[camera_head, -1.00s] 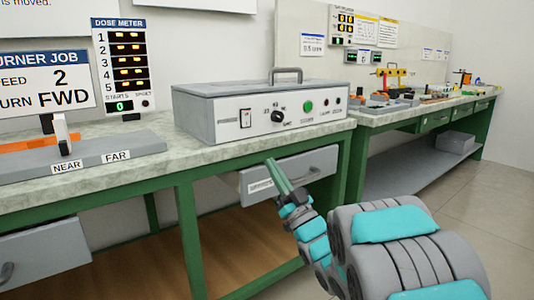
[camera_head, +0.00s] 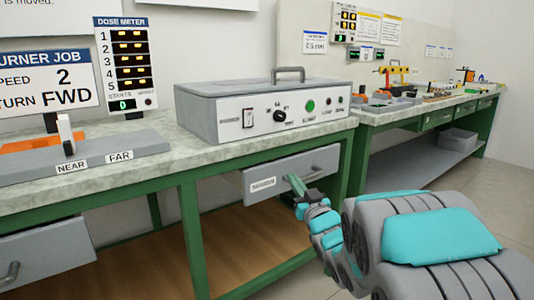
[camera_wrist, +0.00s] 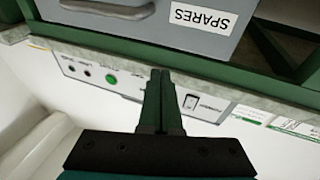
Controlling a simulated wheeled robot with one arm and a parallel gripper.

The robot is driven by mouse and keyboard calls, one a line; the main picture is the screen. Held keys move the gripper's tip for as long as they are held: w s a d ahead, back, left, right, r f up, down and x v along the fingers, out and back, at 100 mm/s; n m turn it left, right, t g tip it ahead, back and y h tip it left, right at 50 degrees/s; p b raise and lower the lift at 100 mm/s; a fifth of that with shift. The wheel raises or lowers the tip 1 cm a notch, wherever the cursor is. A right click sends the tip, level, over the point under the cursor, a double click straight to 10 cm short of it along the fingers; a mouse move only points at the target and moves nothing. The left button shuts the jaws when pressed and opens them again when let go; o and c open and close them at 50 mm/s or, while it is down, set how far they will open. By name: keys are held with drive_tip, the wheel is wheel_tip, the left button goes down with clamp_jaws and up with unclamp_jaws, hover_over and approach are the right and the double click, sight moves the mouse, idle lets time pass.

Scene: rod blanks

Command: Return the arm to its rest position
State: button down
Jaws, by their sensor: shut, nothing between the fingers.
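My arm is folded low at the right of the head view, in front of the bench. My gripper (camera_head: 294,183) points up and to the left, in front of the drawer (camera_head: 285,171) under the bench top. In the wrist view, my gripper (camera_wrist: 160,80) has its two green fingers together with nothing between them. That view is upside down and shows the drawer's SPARES label (camera_wrist: 201,17). I cannot tell the exact gap between the fingertips and the drawer front.
A grey control box (camera_head: 262,108) with a green button stands on the bench top (camera_head: 175,160). A lever in a slot marked NEAR and FAR (camera_head: 68,135) stands at the left. A second bench (camera_head: 400,116) with small parts runs back right. Floor (camera_head: 495,195) shows at right.

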drive_tip(key=s+d+f+m+g+h+p, duration=0.1)
drive_tip(key=s+d+f+m+g+h, duration=0.1)
drive_tip(key=s+d+f+g+h, duration=0.45)
drive_tip(key=s+d+f+m+g+h+p, duration=0.15)
drive_tip(key=s+d+f+g, duration=0.25)
drive_tip(key=s, duration=0.5)
drive_tip(key=s+a+f+g+y+p, duration=0.1)
drive_tip(key=s+g, duration=0.9)
drive_tip(key=s, duration=2.2)
drive_tip(key=shift+s+a+f+p, duration=0.15)
drive_tip(key=shift+s+a+p, duration=0.25)
drive_tip(key=shift+a+p, duration=0.55)
drive_tip(key=shift+a+m+g, duration=0.15)
drive_tip(key=shift+m+g, duration=0.1)
